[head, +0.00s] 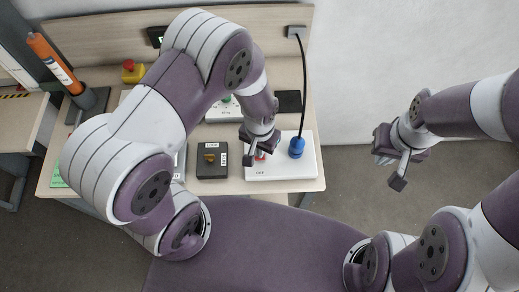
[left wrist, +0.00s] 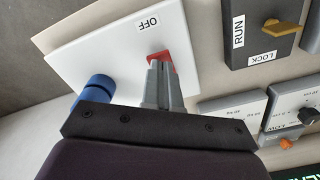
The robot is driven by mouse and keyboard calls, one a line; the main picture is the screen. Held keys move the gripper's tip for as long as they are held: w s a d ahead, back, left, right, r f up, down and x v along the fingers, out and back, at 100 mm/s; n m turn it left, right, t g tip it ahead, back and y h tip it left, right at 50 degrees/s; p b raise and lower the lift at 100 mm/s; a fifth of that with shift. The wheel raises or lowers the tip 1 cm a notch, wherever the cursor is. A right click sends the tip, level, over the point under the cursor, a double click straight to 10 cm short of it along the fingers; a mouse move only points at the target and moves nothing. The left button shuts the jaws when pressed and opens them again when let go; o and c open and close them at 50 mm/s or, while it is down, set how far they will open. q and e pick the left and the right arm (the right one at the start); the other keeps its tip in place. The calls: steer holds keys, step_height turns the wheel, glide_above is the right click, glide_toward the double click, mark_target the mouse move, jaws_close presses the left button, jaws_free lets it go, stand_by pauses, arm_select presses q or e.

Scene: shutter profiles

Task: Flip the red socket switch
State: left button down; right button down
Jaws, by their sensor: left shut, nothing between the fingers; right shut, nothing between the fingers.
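The red socket switch (left wrist: 160,57) sits on a white panel (left wrist: 92,50) near an OFF label. In the left wrist view, the closed fingertips of my left gripper (left wrist: 160,72) are at the switch and cover part of it; I cannot tell for sure whether they touch. In the head view, my left gripper (head: 257,150) is over the white panel (head: 290,171), and a bit of red switch (head: 260,155) shows beside the fingers. My right gripper (head: 400,170) is shut and empty, off to the right, away from the bench.
A blue plug (head: 296,147) with a black cable stands on the panel, right of my left gripper. A dark RUN/LOCK box (head: 211,172) is to the left. A yellow and red emergency button (head: 132,71) and orange tube (head: 54,63) stand farther back. Floor right of the bench is free.

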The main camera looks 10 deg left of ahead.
arm_select(q)
steer(key=shift+f+b, duration=0.7)
steer(key=shift+f, duration=0.25)
stand_by(0.6)
step_height(320, 180, up, 7)
steer(key=p, duration=0.6)
steer(key=shift+r+p, duration=0.15)
steer(key=shift+p, duration=0.25)
steer(key=s+a+r+n+t+b, duration=0.1)
steer(key=s+a+r+n+b, duration=0.1)
steer(key=a+r+b, duration=0.6)
steer(key=shift+s+a+r+n, duration=0.3)
steer(key=shift+s+a+r, duration=0.1)
steer(key=shift+s+r, duration=0.2)
